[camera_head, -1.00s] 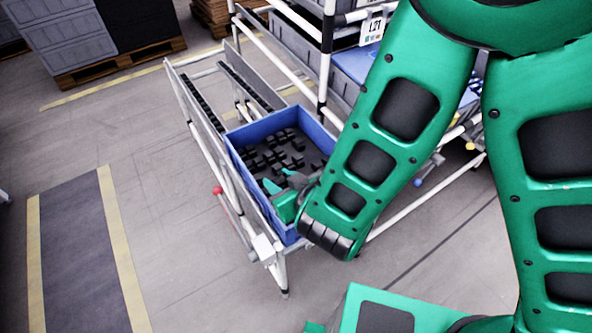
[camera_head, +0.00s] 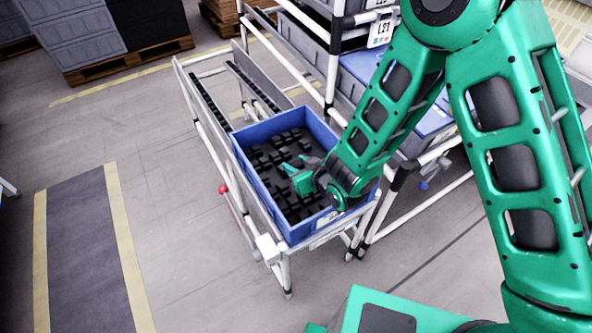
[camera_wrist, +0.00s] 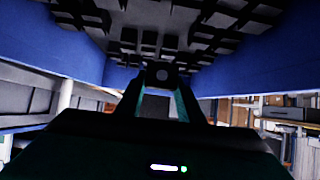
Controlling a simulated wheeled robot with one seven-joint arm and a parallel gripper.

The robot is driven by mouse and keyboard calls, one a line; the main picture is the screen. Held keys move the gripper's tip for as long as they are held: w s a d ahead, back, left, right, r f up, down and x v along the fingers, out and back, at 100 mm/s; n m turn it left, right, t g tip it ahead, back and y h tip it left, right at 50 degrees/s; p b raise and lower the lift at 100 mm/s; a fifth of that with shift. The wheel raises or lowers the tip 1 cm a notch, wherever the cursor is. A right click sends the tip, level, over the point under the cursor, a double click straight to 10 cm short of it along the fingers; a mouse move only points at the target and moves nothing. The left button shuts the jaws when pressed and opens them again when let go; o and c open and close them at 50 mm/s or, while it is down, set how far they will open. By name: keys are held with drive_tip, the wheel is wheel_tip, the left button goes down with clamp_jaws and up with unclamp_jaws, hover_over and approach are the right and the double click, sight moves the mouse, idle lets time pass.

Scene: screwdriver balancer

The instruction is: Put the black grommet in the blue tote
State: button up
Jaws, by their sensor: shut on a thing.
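The blue tote (camera_head: 259,208) sits on a white tube-frame rack, holding rows of small black blocks. My gripper (camera_head: 287,170) is over the tote's interior, reaching in from the right. In the wrist view, my gripper (camera_wrist: 160,90) is shut on a small dark block with a round mark, the black grommet (camera_wrist: 161,75). The grommet is apart from the tote walls; I cannot tell whether it touches the blocks behind it. In the head view, I cannot make out the held grommet among the other dark pieces.
The white rack frame (camera_head: 212,132) surrounds the tote, with a red knob (camera_head: 223,189) on its left. A shelf with grey and blue bins (camera_head: 370,75) stands behind on the right. Stacked crates (camera_head: 75,35) are far left. The floor on the left is clear.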

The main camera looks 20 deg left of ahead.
drive_tip(key=shift+f, duration=1.45)
drive_tip(key=shift+f, duration=0.25)
drive_tip(key=o, duration=1)
drive_tip(key=shift+r, duration=0.15)
